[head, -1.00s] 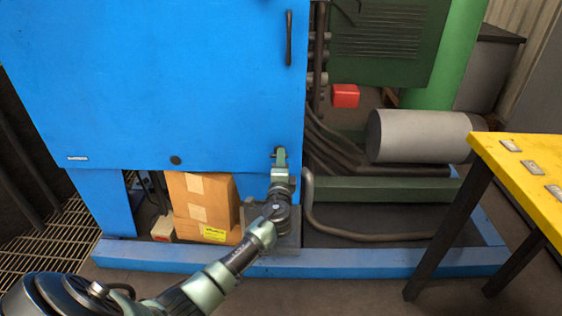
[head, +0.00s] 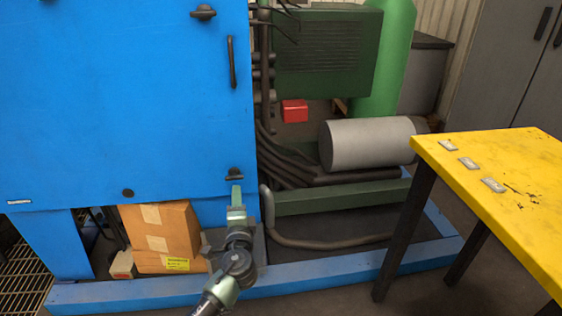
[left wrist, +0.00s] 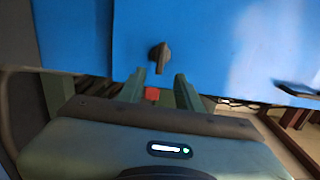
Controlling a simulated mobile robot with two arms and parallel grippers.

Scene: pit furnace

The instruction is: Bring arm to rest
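My left gripper (head: 236,195) is in front of the lower right of the blue cabinet (head: 120,110), its fingers pointing up in the head view. In the left wrist view its two fingers (left wrist: 160,88) stand apart with nothing held between them. A dark knob (head: 234,174) on the cabinet shows just beyond the fingertips; a dark knob also shows past them in the left wrist view (left wrist: 159,56). My right gripper is in neither view.
A cardboard box (head: 160,236) sits under the cabinet, left of my arm. A blue base rail (head: 330,277) runs along the floor. A yellow table (head: 510,190) stands at right. A grey cylinder (head: 368,144) and a red box (head: 294,110) are behind.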

